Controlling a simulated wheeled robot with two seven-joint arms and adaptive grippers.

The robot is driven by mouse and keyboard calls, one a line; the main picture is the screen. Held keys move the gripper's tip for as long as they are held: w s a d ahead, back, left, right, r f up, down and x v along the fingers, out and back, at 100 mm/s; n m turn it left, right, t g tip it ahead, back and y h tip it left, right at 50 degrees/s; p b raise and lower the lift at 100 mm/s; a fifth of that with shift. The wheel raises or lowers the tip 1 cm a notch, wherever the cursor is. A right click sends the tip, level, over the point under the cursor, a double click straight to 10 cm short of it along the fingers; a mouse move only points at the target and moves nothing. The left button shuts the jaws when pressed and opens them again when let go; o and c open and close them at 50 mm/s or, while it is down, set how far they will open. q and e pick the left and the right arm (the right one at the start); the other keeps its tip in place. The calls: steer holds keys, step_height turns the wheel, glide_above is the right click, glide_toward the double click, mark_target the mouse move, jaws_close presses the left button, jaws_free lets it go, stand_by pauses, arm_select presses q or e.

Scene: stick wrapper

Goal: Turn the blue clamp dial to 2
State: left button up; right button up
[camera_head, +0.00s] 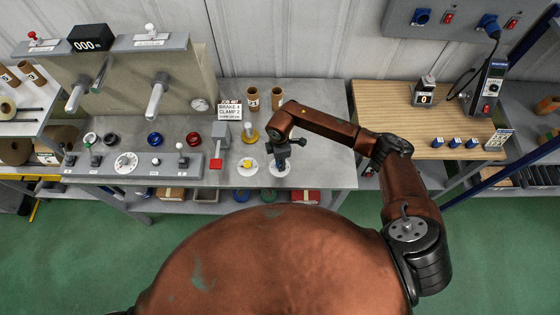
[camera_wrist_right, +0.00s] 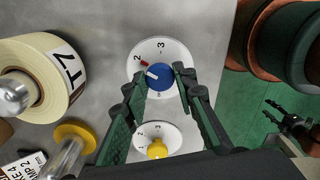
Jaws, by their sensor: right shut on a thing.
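The blue clamp dial (camera_wrist_right: 160,78) is a round blue knob on a white numbered disc (camera_wrist_right: 172,50). Its white pointer mark points up and left, close to a red mark by the 2. My right gripper (camera_wrist_right: 161,82) is shut on the knob, one finger on each side. In the head view my right gripper (camera_head: 279,154) is over the disc (camera_head: 279,169) and hides the knob. My left gripper (camera_wrist_right: 274,109) shows small at the right of the wrist view, over the green floor, its fingers apart and empty. It does not show in the head view.
A yellow dial (camera_head: 247,164) is just left of the blue one. A sign reading brake 4, clamp 2 (camera_head: 229,112) stands behind. Brown cores (camera_head: 253,98) stand at the back.

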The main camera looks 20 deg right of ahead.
stand_by(0.3)
steer(key=o, duration=1.2)
steer(key=shift+c, duration=0.2)
steer(key=shift+r, duration=0.1)
step_height(320, 180, up, 12)
